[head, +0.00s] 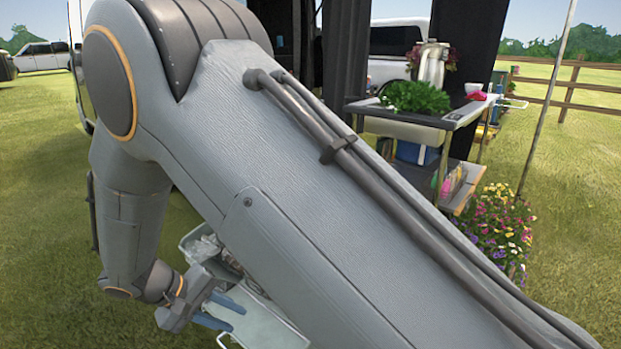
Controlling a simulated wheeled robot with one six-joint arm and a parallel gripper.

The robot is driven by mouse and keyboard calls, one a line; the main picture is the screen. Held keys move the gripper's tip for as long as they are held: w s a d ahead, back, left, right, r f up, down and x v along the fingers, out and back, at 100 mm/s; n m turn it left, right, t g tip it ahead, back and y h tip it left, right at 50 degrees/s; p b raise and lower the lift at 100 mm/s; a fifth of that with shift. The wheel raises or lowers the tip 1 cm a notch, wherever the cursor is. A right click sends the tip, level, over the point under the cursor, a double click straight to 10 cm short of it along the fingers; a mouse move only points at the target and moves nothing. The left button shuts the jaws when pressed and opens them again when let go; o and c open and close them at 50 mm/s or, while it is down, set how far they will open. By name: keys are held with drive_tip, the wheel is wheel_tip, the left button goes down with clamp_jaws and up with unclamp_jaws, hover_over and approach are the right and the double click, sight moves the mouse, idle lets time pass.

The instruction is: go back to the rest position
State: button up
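My gripper (237,318) is at the lower left of the head view, at the end of my bent grey arm. Its two blue fingers stand apart with a gap between them, and I see nothing held there. The fingers are in front of or over a pale grey metal tray (270,318); I cannot tell the height between them. My own arm hides much of the middle of the view.
A grey bin (197,243) is partly hidden behind my arm. At right, a two-level table (400,118) carries a leafy green plant (415,97) and a metal can (433,62). Colourful flowers (500,225) stand below it. Open grass (50,230) lies at left.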

drive_tip(key=s+d+r+m+g+y, duration=0.1)
drive_tip(key=d+r+g, duration=0.1)
drive_tip(key=d+r, duration=0.6)
drive_tip(key=s+d+r+m+g+y, duration=0.1)
drive_tip(key=s+d+r+y, duration=0.3)
drive_tip(key=s+d, duration=0.45)
drive_tip(key=s+d+r+m+g+y, duration=0.1)
drive_tip(key=s+d+r+m+y, duration=0.1)
drive_tip(key=s+d+r, duration=0.6)
drive_tip(key=w+d+r+m+p, duration=0.1)
drive_tip(key=d+r+m+p, duration=0.3)
drive_tip(key=d+r+p, duration=0.9)
drive_tip(key=r+p, duration=0.1)
drive_tip(key=p, duration=0.8)
drive_tip(key=shift+d+r+h+p, duration=0.3)
drive_tip(key=shift+r+p, duration=0.1)
